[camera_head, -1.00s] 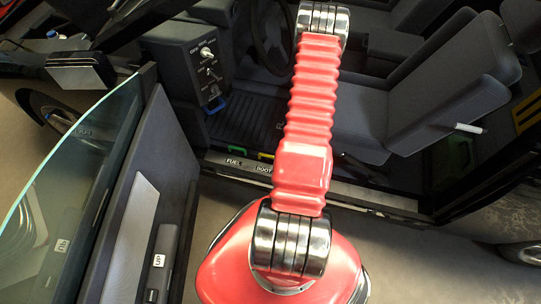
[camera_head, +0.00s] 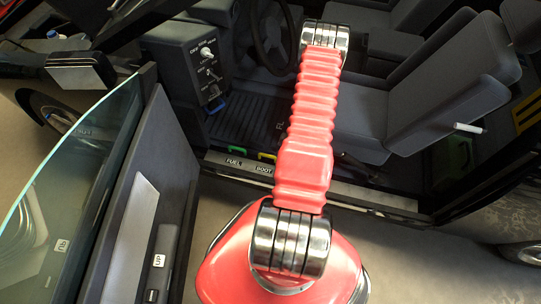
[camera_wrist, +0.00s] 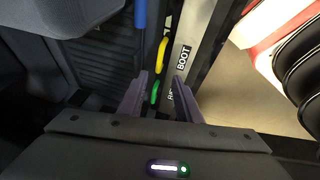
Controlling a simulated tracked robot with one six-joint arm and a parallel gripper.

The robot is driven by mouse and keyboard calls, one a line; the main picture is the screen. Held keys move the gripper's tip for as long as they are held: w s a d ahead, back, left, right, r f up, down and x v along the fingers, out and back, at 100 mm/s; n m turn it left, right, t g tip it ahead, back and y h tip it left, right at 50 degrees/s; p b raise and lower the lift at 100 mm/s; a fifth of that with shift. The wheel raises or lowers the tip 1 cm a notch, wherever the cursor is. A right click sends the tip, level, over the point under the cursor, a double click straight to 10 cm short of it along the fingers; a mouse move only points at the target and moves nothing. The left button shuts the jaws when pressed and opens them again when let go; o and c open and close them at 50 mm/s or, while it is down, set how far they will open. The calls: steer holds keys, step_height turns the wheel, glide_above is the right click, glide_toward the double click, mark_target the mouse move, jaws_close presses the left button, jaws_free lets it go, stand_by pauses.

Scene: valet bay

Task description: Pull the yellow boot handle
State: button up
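The yellow boot handle (camera_head: 266,156) sits low along the door sill in the head view, beside the BOOT label (camera_head: 264,170). In the wrist view the yellow handle (camera_wrist: 161,55) shows as a slim upright bar, left of the BOOT label (camera_wrist: 183,57). My gripper (camera_wrist: 160,90) is open, with its two dark fingers apart and nothing held between them. The yellow handle appears ahead of the fingertips, roughly in line with the gap; I cannot tell how far off it is. My gripper is not visible in the head view.
A green handle (camera_wrist: 154,92) shows between the fingers, and a blue bar (camera_wrist: 140,20) lies above the yellow handle. The head view shows the FUEL label (camera_head: 234,162), the seat (camera_head: 447,90), the steering wheel (camera_head: 268,38) and the open door (camera_head: 140,200) at left.

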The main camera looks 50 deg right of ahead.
mark_target(269, 156)
steer(key=shift+f, duration=0.1)
steer(key=shift+x, duration=6.8)
steer(key=shift+c, duration=0.2)
jaws_close()
